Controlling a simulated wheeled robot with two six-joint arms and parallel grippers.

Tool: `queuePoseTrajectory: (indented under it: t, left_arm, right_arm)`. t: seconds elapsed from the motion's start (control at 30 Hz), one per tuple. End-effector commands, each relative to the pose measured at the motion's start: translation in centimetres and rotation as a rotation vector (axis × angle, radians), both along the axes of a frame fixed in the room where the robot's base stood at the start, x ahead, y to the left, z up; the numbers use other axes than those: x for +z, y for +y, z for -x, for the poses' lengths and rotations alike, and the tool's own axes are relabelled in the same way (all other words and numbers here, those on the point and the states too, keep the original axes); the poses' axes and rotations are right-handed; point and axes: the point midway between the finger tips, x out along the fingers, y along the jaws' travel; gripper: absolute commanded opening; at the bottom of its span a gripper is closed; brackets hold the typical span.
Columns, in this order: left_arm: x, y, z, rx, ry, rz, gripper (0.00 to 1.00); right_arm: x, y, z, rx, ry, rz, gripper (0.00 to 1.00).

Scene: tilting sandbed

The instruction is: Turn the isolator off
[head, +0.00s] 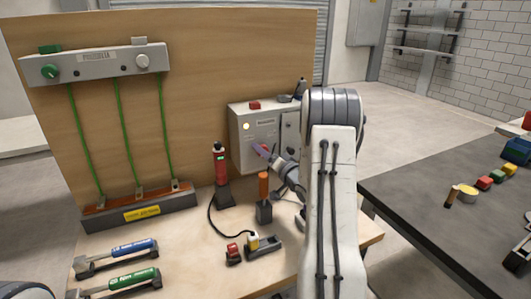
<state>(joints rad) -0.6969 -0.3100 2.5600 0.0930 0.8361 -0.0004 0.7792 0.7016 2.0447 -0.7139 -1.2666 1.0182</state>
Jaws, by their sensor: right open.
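A grey control box (240,142) stands against the wooden board at the back of the bench. It has a lit pale yellow lamp (246,126) on its front, a label, and a red part (254,105) on top. I take this box for the isolator, but its label is too small to read. My right gripper (264,153) is open in front of the lower front of the box. Whether it touches the box I cannot tell. My left gripper is out of view.
A red device (220,162) with a cable and an orange-handled tool (263,186) stand close by my right gripper. Blue (133,247) and green (134,280) tools lie front left. A panel with knobs (98,64) hangs upper left. A dark table (420,205) is at right.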

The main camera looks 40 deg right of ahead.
Motion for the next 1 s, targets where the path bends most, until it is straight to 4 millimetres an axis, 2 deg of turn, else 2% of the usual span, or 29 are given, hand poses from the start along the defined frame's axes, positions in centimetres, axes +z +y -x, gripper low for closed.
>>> queuePoseTrajectory:
  t: [0.17,0.2,0.27,0.4,0.77,1.0]
  left_arm:
    - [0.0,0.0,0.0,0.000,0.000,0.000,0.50]
    - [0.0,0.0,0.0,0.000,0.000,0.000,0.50]
    - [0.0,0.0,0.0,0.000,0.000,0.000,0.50]
    - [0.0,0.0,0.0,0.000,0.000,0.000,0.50]
    - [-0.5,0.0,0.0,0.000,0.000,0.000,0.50]
    - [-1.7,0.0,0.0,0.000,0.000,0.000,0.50]
  right_arm:
    - [0.0,-0.2,0.1,-0.002,0.001,0.000,0.80]
    - [0.0,-0.1,0.1,-0.002,0.001,0.000,0.76]
    - [0.0,-0.1,0.1,-0.002,0.001,0.000,0.53]
    - [0.0,-0.1,0.1,-0.001,0.000,0.000,0.00]
    - [-0.1,-0.1,0.1,0.000,0.012,0.049,0.00]
    - [-0.2,-0.1,0.1,-0.001,0.046,0.198,0.00]
